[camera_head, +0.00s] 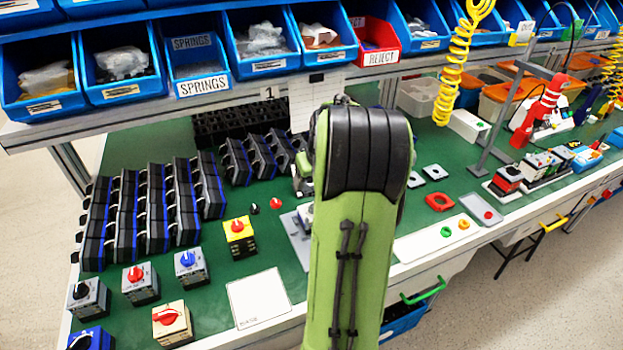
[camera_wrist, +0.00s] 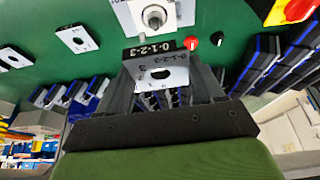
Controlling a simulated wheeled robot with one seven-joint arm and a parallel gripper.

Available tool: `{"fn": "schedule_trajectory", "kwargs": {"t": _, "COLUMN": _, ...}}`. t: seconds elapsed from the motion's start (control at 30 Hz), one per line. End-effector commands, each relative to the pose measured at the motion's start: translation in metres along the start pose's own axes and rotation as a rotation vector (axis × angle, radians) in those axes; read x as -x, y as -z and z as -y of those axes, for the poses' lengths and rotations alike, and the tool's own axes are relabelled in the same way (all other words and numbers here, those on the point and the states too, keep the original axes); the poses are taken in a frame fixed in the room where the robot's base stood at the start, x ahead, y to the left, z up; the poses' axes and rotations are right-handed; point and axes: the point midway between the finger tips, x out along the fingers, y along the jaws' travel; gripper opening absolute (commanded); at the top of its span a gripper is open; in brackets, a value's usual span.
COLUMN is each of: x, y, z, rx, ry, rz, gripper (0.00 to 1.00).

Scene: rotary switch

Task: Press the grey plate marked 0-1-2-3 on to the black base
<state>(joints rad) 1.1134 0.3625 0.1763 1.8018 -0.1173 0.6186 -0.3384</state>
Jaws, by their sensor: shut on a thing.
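In the wrist view my gripper (camera_wrist: 163,84) is shut on the grey plate (camera_wrist: 176,78), a light square with a central hole. Beyond the plate, at the top of the wrist view, is a light grey square part with a round metal centre (camera_wrist: 154,17). The held plate looks apart from it. I cannot make out the black base for sure. In the head view my green arm hides the gripper and the plate.
A yellow switch with a red knob (camera_head: 238,236) stands left of my arm. Loose red (camera_head: 275,203) and black knobs lie nearby. Rows of black-and-blue parts (camera_head: 153,210) fill the left of the green bench. A white sheet (camera_head: 258,298) lies at the front edge.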

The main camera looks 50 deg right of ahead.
Motion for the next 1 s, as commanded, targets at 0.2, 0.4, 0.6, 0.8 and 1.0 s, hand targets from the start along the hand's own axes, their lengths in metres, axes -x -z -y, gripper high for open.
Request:
{"fn": "schedule_trajectory", "kwargs": {"t": 0.2, "x": 0.0, "y": 0.0, "z": 0.0, "rx": 0.001, "ry": 0.0, "rz": 0.0, "gripper": 0.38}}
{"fn": "schedule_trajectory", "kwargs": {"t": 0.4, "x": -0.005, "y": -0.003, "z": 0.001, "rx": 0.001, "ry": 0.001, "rz": 0.0, "gripper": 0.38}}
{"fn": "schedule_trajectory", "kwargs": {"t": 0.6, "x": -0.025, "y": -0.011, "z": 0.0, "rx": 0.001, "ry": 0.001, "rz": 0.001, "gripper": 0.38}}
{"fn": "schedule_trajectory", "kwargs": {"t": 0.8, "x": -0.043, "y": -0.019, "z": 0.0, "rx": 0.001, "ry": 0.001, "rz": 0.0, "gripper": 0.38}}
{"fn": "schedule_trajectory", "kwargs": {"t": 1.0, "x": -0.044, "y": -0.019, "z": 0.0, "rx": 0.001, "ry": 0.001, "rz": 0.0, "gripper": 0.38}}
